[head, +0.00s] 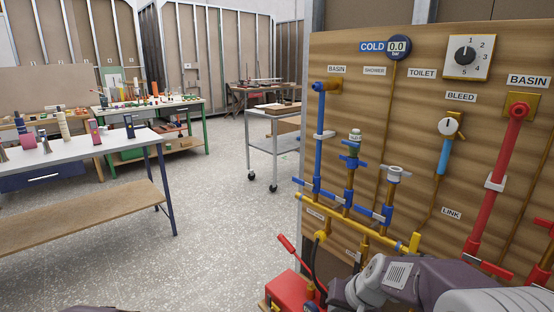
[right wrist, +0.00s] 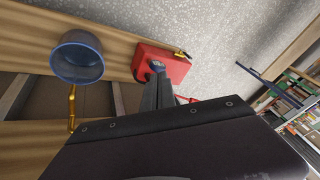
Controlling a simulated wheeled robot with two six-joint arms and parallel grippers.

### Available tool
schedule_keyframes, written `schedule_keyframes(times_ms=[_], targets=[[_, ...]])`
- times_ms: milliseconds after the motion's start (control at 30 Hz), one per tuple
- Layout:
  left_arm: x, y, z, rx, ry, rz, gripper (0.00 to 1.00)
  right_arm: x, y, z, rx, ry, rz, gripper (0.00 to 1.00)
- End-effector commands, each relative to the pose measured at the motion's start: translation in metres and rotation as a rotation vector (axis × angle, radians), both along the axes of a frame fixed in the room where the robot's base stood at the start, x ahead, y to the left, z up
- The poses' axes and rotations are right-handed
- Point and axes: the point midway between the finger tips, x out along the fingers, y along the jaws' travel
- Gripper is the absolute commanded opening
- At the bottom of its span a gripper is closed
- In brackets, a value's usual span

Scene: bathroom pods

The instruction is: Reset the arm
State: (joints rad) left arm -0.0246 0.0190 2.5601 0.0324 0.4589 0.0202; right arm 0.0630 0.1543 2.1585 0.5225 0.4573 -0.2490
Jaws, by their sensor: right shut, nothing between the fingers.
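My right arm comes in at the lower right of the head view, in front of the pipe board (head: 430,150). Its fingers cannot be made out there. In the right wrist view my right gripper (right wrist: 158,70) is shut and empty, its dark fingers pointing up the picture. Beyond its tips is a red box (right wrist: 178,68); I cannot tell whether they touch it. A red box (head: 287,290) with a red lever also shows at the foot of the board in the head view. My left gripper is not in view.
The board carries blue pipes (head: 318,150), a red pipe (head: 505,150), a yellow pipe (head: 345,222), valves and a gauge (head: 398,47). A blue cup (right wrist: 77,75) shows in the wrist view. A workbench (head: 90,150) and a trolley (head: 272,142) stand left, with clear floor (head: 220,225) between.

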Motion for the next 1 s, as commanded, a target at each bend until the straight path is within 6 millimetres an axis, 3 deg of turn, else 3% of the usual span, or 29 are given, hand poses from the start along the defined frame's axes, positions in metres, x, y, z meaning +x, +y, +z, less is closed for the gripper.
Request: schedule_keyframes(times_ms=[33, 133, 300, 333, 400, 567, 800, 900, 1000], targets=[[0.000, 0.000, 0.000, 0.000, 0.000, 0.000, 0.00, -0.028, 0.007, -0.010, -0.038, 0.042, 0.057, 0.00], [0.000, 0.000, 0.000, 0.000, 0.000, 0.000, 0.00, -0.081, 0.008, -0.032, -0.119, 0.132, 0.153, 0.00], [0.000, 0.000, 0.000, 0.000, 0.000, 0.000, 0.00, -0.159, -0.016, -0.067, -0.235, 0.297, 0.235, 0.00], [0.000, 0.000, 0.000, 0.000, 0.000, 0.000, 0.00, -0.165, -0.022, -0.069, -0.256, 0.313, 0.225, 0.00], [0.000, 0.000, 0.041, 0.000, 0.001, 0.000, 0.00, -0.160, -0.021, -0.026, -0.244, 0.305, 0.203, 0.00], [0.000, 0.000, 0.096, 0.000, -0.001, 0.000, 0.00, -0.160, -0.020, 0.028, -0.243, 0.305, 0.204, 0.00], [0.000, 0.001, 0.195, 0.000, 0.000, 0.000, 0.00, -0.159, -0.020, 0.128, -0.242, 0.304, 0.204, 0.00], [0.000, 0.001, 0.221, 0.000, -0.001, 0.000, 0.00, -0.159, -0.020, 0.154, -0.242, 0.304, 0.203, 0.00], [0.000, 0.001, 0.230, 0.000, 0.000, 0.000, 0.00, -0.159, -0.020, 0.163, -0.242, 0.305, 0.203, 0.00]])
